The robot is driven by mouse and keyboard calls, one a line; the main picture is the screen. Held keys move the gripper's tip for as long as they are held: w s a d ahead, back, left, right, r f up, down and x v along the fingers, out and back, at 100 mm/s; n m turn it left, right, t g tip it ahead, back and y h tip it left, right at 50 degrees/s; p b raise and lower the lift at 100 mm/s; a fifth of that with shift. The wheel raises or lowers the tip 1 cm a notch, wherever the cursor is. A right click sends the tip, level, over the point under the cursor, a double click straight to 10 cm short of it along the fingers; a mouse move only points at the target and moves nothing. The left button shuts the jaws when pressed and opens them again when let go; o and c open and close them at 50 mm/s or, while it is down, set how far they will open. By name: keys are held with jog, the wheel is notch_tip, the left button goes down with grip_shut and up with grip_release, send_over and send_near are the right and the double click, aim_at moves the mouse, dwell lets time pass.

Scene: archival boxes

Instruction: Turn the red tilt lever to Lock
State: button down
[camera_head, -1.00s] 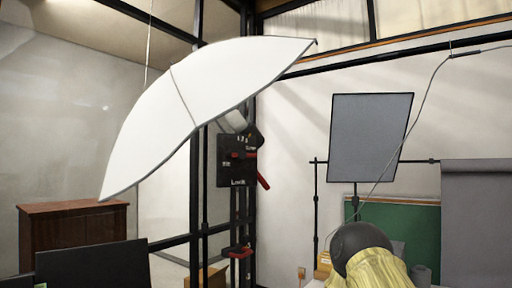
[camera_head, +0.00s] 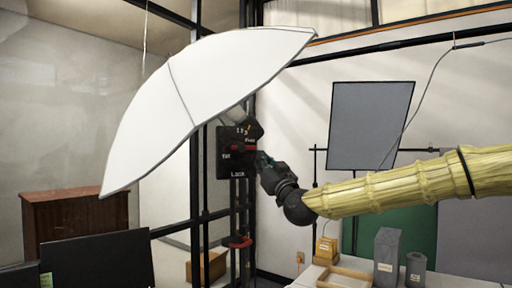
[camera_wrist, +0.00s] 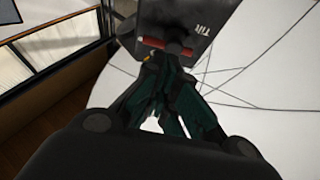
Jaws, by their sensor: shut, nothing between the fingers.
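A black plate (camera_head: 224,168) on the umbrella stand bears white labels; "Lock" reads at its bottom and "Tilt" seems to be at its left. In the wrist view the red lever (camera_wrist: 152,43) lies across the dark plate (camera_wrist: 190,15), just beyond the fingertips. My gripper (camera_head: 262,160) is shut and empty at the plate's right edge; its fingers (camera_wrist: 165,58) are close to the lever. I cannot tell whether they touch it.
A large white umbrella (camera_head: 205,85) hangs over the plate at upper left. A lower red clamp (camera_head: 239,242) sits on the stand. A grey panel (camera_head: 368,125) stands behind my arm. A table (camera_head: 445,280) with grey boxes and a tray is at lower right.

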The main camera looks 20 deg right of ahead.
jog(key=shift+t, duration=0.5)
jog(key=r, duration=0.1)
jog(key=s+d+r, duration=0.1)
jog(key=r, duration=0.3)
jog(key=shift+s+d+r, duration=0.2)
jog(key=shift+d, duration=0.2)
notch_tip(320, 180, up, 4)
jog(key=p, duration=0.6)
send_over(243, 148)
jog(key=s+d, duration=0.2)
jog(key=d, duration=0.2)
jog(key=shift+a+f+p, duration=0.15)
jog(key=shift+f+p, duration=0.45)
jog(key=shift+f, duration=0.85)
jog(key=shift+f+m+h+b, duration=0.2)
jog(key=shift+m+h+b, duration=0.1)
jog(key=shift+m+b, duration=0.1)
jog(key=shift+m, duration=0.3)
